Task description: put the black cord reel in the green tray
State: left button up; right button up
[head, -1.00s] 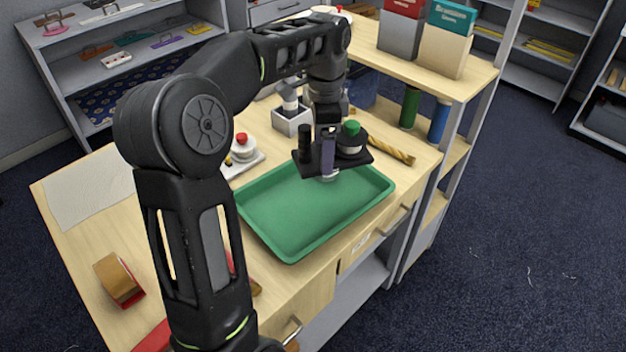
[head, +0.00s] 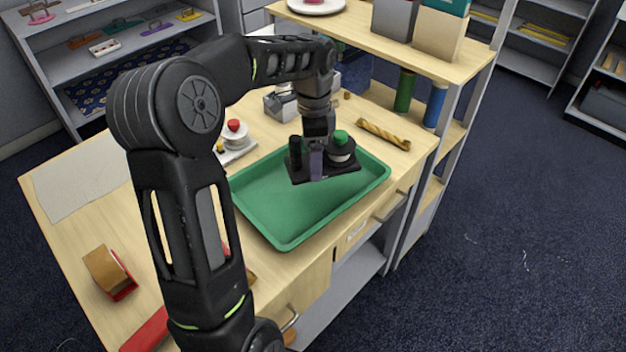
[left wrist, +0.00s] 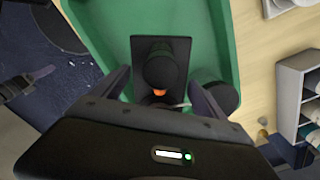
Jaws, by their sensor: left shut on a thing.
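The black cord reel (head: 322,168) has a flat dark base plate, a dark post at one side and a round part with a green top at the other. My left gripper (head: 316,150) is shut on it. The reel is over the far right part of the green tray (head: 285,205), roughly level; I cannot tell whether it touches the tray floor. In the left wrist view, the reel's plate (left wrist: 150,50) lies between the fingers, against the green tray (left wrist: 215,25). What looks like my right gripper (left wrist: 30,85) shows at the left edge, its jaws unclear.
A twisted golden rope (head: 383,133) lies beyond the tray. A white device with a red knob (head: 235,135) stands at its far left, and a grey box (head: 281,104) behind. A raised shelf (head: 420,45) stands at the back.

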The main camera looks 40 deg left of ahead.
pick_arm(q)
jog(key=shift+f, duration=1.9)
jog(key=shift+f+p, duration=0.35)
jog(key=shift+f, duration=1.85)
jog(key=shift+f, duration=0.1)
jog(key=o, duration=1.4)
notch_tip(320, 180, up, 12)
jog(key=shift+r+b, duration=0.1)
jog(key=shift+b, duration=0.5)
